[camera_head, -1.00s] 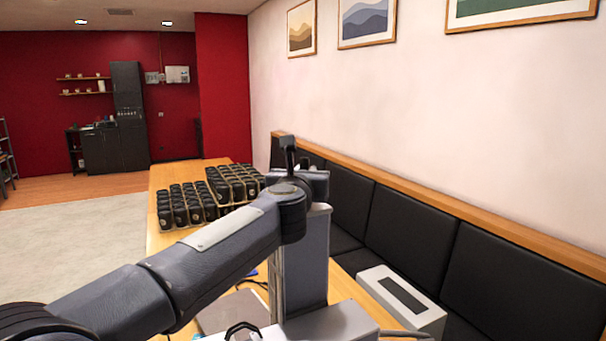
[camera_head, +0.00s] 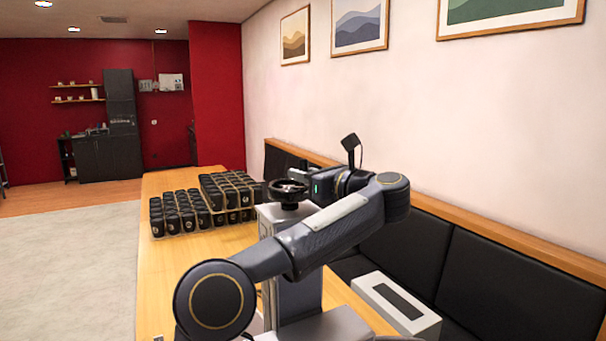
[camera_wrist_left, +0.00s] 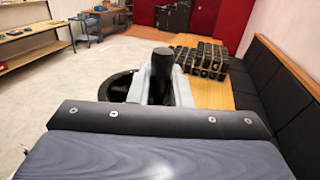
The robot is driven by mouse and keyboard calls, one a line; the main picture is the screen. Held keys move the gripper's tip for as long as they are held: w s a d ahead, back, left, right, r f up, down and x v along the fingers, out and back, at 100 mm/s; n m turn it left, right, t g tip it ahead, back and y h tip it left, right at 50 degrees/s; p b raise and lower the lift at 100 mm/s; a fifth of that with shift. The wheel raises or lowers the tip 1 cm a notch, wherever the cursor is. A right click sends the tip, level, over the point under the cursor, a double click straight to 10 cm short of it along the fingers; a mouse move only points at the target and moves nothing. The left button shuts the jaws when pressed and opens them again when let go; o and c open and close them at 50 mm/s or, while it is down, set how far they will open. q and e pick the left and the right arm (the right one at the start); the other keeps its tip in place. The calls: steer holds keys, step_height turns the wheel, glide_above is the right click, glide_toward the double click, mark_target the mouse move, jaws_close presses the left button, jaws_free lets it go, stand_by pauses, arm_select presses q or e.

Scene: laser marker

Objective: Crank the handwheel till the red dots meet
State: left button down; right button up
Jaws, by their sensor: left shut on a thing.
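The black handwheel (camera_head: 287,193) sits flat on top of the grey column (camera_head: 298,292) of the laser marker. My left arm reaches across in front of the column and bends back to the wheel from the right. My left gripper (camera_head: 300,187) is at the wheel's right side. In the left wrist view its pale fingers (camera_wrist_left: 160,88) are shut on the wheel's upright black crank knob (camera_wrist_left: 163,66). Part of the wheel's rim (camera_wrist_left: 117,86) shows left of the fingers. My right gripper is out of view. No red dots are visible; my arm hides part of the machine.
Crated black canisters (camera_head: 182,212) stand on the wooden table (camera_head: 165,270) behind the wheel. A white box with a dark slot (camera_head: 396,303) is at lower right. A black padded bench (camera_head: 480,280) runs along the right wall.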

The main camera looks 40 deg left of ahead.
arm_select(q)
steer(key=n+g, duration=0.1)
steer(key=g, duration=0.1)
steer(key=shift+w+a+r+n+g+p, duration=0.1)
steer(key=shift+w+r+n+g+p, duration=0.05)
steer(key=shift+w+n+g+p, duration=0.2)
steer(key=shift+w+a+n+g+p, duration=0.1)
steer(key=shift+a+n+g+p, duration=0.1)
steer(key=shift+n+g, duration=0.75)
steer(key=shift+a+n+g+p, duration=0.15)
steer(key=shift+n+g, duration=0.35)
steer(key=shift+g, duration=0.8)
steer(key=shift+a+g, duration=0.1)
steer(key=shift+g, duration=0.2)
steer(key=c, duration=1.4)
jaws_free()
